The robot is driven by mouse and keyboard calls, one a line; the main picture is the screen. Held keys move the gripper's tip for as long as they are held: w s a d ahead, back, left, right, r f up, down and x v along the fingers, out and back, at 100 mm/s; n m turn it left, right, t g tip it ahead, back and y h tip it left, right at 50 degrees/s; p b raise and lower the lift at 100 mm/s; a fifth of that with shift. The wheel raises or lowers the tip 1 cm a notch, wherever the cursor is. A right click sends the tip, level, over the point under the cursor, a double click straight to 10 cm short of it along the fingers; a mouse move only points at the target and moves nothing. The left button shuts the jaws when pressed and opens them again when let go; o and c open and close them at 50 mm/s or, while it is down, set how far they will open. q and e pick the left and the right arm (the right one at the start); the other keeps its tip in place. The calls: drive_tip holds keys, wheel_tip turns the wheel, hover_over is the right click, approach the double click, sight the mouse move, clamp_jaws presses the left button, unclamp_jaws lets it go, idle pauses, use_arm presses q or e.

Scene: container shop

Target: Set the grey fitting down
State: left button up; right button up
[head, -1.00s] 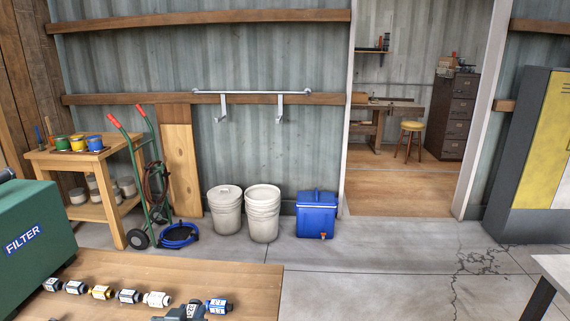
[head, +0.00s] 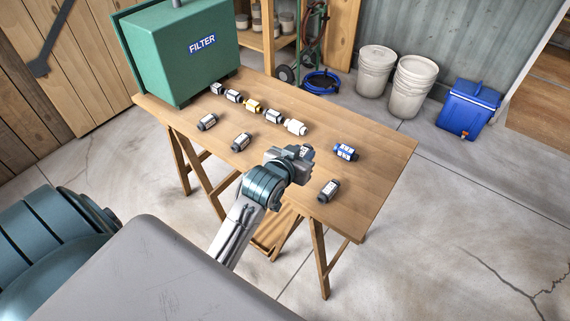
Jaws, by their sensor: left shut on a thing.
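My left gripper (head: 300,157) is over the wooden table, seen from behind. It is shut on a small fitting (head: 308,150) that is mostly hidden by the jaws; a bit of a pale label and a greyish end show. I cannot tell whether the held fitting touches the table top. A blue fitting (head: 345,152) lies to the right of the gripper, and a dark grey fitting with a white label (head: 328,190) lies nearer the front edge. My right gripper is not in view.
The wooden table (head: 382,163) also carries a green FILTER box (head: 190,58) and a row with a yellow fitting (head: 252,106) and a white fitting (head: 296,127). Two labelled fittings (head: 208,121) (head: 241,141) lie in front of the row. The table's right end is bare.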

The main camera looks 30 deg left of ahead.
use_arm(q)
drive_tip(key=s+a+f+m+h, duration=0.1)
drive_tip(key=s+a+f, duration=0.2)
drive_tip(key=a, duration=0.6)
drive_tip(key=s+a+f+m+h, duration=0.1)
drive_tip(key=s+a+f, duration=0.3)
drive_tip(key=a+f, duration=0.3)
drive_tip(key=shift+s+a, duration=0.15)
drive_tip(key=shift+a, duration=1.4)
